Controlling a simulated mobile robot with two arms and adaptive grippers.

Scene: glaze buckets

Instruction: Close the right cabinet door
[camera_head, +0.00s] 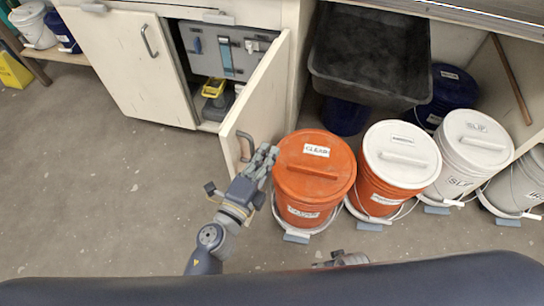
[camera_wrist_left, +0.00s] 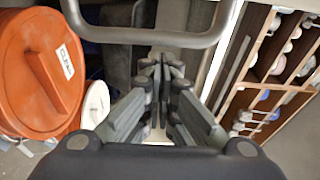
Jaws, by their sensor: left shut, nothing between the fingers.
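The right cabinet door (camera_head: 258,95) is cream and stands swung open, jutting out from the cabinet.
An orange bucket (camera_head: 312,178) stands close right of the gripper, with white-lidded buckets (camera_head: 402,155) beyond. The left cabinet door (camera_head: 130,62) is shut. A grey case (camera_head: 228,50) and a yellow item (camera_head: 213,88) are inside the cabinet.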

